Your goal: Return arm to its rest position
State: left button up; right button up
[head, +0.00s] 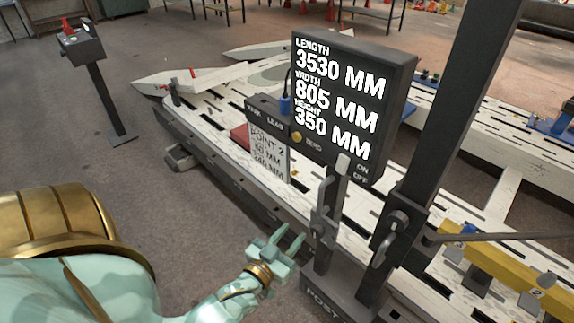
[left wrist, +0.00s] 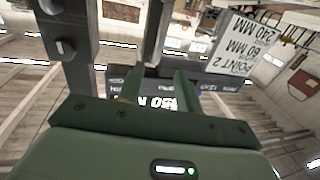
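My left gripper (head: 287,243) is open and empty, below the display box (head: 355,100) and left of the dark bracket (head: 326,208) under it. In the left wrist view its two fingers (left wrist: 158,88) stand apart, with the box behind them, upside down. The display reads length 3530 mm, width 805 mm, height 350 mm. A thin grey rod-like arm (head: 500,237) reaches right from a lever clamp (head: 392,228) on the tall dark post (head: 455,110), passing over a yellow beam (head: 500,280). The rod's far end is out of frame. My right gripper is not in view.
A white slotted bench (head: 215,130) runs behind the display. A card (head: 268,155) reading "Point 2" hangs beside it. The box has a yellow zero button (head: 296,137), a blue piece (head: 285,105) and an on/off switch (head: 342,163).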

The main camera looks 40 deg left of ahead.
pick_arm(q)
jog(key=shift+s, duration=0.45)
jog(key=s+d+f+m+g+h, duration=0.1)
jog(key=s+d+f+g, duration=0.15)
jog(key=s+f, duration=0.45)
jog(key=s+d+f+m+g, duration=0.1)
jog(key=s+f+g, duration=0.25)
jog(key=f, duration=0.75)
jog(key=s+d+f+g+h, duration=0.15)
jog(key=s+f+g, duration=0.3)
jog(key=f, duration=0.45)
jog(key=s+f+m+g, duration=0.1)
jog(key=s+f+g, duration=0.2)
jog(key=s, duration=0.7)
jog(key=s+f+m+g, duration=0.2)
jog(key=s+f, duration=0.4)
jog(key=s, duration=0.5)
jog(key=shift+f+g, duration=0.25)
jog(key=shift+g, duration=0.5)
jog(key=shift+w, duration=0.1)
